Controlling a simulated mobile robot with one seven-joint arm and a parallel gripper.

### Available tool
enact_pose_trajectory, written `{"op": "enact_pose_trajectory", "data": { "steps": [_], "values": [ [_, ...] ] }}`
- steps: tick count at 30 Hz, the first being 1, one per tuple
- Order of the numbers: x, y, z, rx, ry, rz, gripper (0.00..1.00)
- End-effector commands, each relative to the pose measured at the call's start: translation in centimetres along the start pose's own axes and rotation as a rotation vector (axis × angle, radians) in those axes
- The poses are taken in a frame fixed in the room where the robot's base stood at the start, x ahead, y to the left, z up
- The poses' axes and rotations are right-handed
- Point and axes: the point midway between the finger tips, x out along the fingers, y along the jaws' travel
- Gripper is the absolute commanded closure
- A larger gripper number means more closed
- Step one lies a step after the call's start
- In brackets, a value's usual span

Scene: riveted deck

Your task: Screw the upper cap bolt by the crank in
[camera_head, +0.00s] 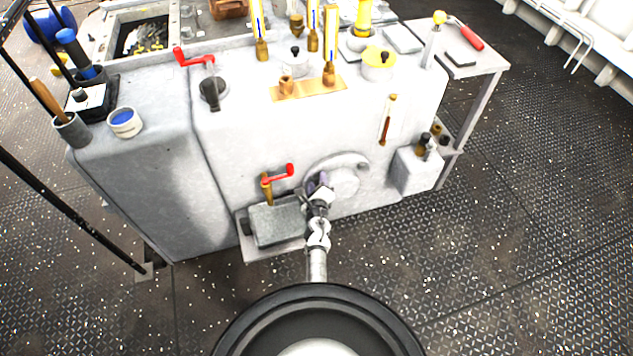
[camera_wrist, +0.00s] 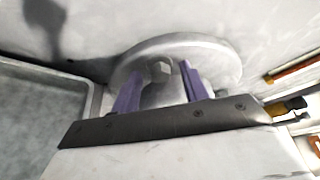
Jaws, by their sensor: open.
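A round grey cap (camera_head: 349,167) sits on the front face of the pale grey machine housing; it also shows in the wrist view (camera_wrist: 222,62). A grey hex bolt head (camera_wrist: 160,71) stands out at the cap in the wrist view. My gripper (camera_head: 318,182) is at the cap's left side in the head view. In the wrist view its two purple fingers (camera_wrist: 160,86) are open, one on each side of the bolt head, with gaps visible. The bolt's shank is hidden.
A grey box (camera_head: 276,225) on a low ledge lies left of and below my gripper. A small grey box with knobs (camera_head: 417,172) juts out at the right. The dark floor in front is clear.

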Motion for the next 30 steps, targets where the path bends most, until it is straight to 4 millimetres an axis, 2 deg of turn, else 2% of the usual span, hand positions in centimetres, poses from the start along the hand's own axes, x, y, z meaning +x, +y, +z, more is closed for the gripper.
{"op": "enact_pose_trajectory", "data": {
  "steps": [4, 14, 23, 30],
  "values": [
    [0.00, 0.00, 0.01, 0.000, 0.000, 0.000, 0.57],
    [-0.01, 0.01, 0.02, 0.000, 0.000, 0.000, 1.00],
    [-0.04, -0.26, 0.13, 0.024, 0.001, 0.009, 1.00],
    [-0.12, -0.56, 0.30, 0.119, 0.002, 0.050, 1.00]
  ]
}}
